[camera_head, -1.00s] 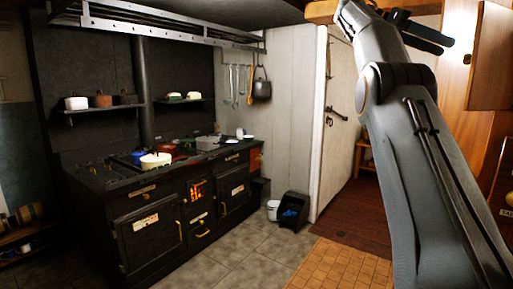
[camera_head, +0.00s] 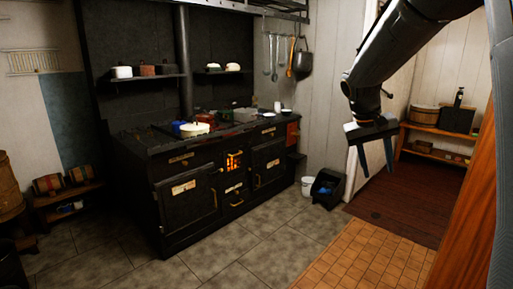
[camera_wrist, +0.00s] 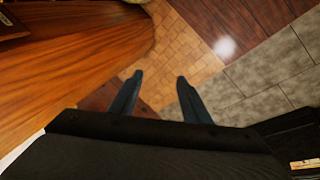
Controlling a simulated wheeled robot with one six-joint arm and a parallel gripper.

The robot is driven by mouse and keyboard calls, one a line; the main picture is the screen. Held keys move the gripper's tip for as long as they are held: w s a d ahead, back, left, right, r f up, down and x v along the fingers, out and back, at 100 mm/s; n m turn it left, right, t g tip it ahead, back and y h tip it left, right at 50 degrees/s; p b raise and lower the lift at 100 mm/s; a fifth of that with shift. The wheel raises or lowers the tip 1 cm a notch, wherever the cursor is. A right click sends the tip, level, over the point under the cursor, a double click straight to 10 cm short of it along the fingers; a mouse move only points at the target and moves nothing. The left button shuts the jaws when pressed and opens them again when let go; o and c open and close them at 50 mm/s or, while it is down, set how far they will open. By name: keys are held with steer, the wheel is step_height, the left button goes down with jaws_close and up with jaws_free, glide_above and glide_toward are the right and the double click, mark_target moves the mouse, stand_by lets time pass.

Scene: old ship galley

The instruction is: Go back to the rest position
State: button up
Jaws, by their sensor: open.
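My gripper (camera_head: 374,170) hangs from my arm at the right of the head view, fingers pointing down and spread apart. It is open, with nothing between the fingers, in the air in front of the doorway. In the wrist view my gripper's two fingers (camera_wrist: 158,85) are apart above the tiled floor, and the gap between them is empty.
A black stove (camera_head: 215,185) with pots on top stands at the left and centre. A black bin (camera_head: 326,187) and a white bucket (camera_head: 308,186) stand on the floor. A wooden edge (camera_head: 468,205) rises at the right. A wooden counter (camera_wrist: 85,65) lies left of my fingers.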

steer(key=s+a+f+n+y, duration=0.1)
steer(key=s+a+f+y, duration=0.1)
steer(key=s+a+f, duration=0.5)
steer(key=s+a+f+n+y+b, duration=0.1)
steer(key=s+a+f+y, duration=0.1)
steer(key=s+a+f, duration=0.6)
steer(key=s+f, duration=0.2)
steer(key=s, duration=0.5)
steer(key=shift+s+f+b, duration=0.3)
steer(key=shift+s+f, duration=0.05)
steer(key=shift+s, duration=0.05)
